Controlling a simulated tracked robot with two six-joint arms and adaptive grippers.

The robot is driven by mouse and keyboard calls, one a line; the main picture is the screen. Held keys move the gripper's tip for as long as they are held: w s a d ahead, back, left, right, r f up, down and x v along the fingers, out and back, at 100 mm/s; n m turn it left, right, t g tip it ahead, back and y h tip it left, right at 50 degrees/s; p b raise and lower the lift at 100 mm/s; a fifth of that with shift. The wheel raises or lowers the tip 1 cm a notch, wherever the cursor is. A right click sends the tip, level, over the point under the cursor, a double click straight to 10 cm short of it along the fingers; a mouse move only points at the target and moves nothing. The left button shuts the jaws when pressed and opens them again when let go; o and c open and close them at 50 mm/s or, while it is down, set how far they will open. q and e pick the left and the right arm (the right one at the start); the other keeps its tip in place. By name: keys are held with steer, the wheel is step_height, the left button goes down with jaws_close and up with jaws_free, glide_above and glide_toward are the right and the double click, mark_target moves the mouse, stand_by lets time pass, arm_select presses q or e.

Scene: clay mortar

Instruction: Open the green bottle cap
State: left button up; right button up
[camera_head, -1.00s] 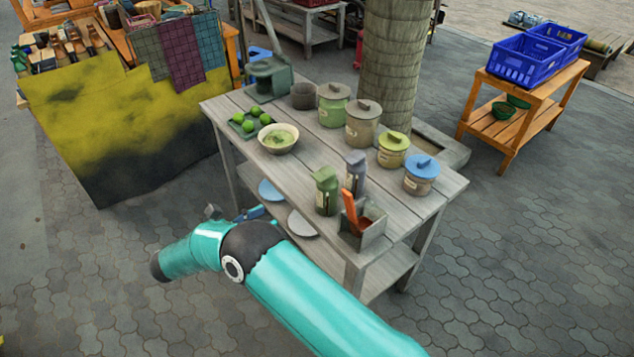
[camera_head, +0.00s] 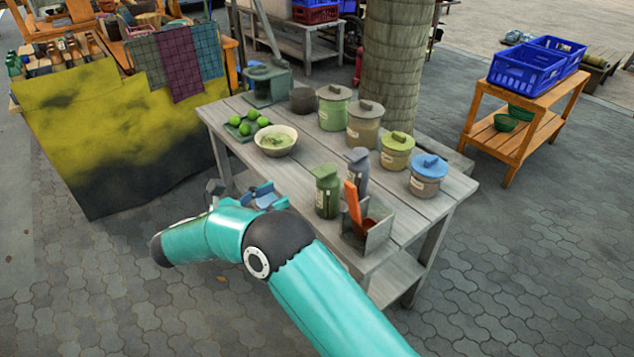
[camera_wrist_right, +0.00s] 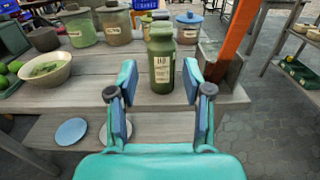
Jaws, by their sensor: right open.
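The green bottle (camera_head: 326,192) stands upright near the front edge of the wooden table (camera_head: 290,185), its cap (camera_head: 326,171) on top. It also shows in the right wrist view (camera_wrist_right: 161,62), with a pale label facing me. My right gripper (camera_wrist_right: 159,88) is open, its two blue-padded fingers apart on either side of the lower bottle in that picture, nearer to the camera. It looks empty, and I cannot tell how large the gap to the bottle is. In the head view my right gripper (camera_head: 240,195) is partly hidden by my arm. My left gripper is not in view.
A grey-blue bottle (camera_head: 356,170) stands just behind the green one. A grey box (camera_head: 378,238) with an orange-handled tool (camera_head: 353,203) is close on the right. A soup bowl (camera_head: 276,147) and lidded jars (camera_head: 397,154) stand farther back. Bare planks lie left of the bottle.

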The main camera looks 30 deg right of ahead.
mark_target(314, 175)
steer(key=d, duration=0.7)
steer(key=d+p, duration=0.1)
steer(key=d, duration=0.3)
steer(key=shift+w+d, duration=0.1)
steer(key=shift+w, duration=0.3)
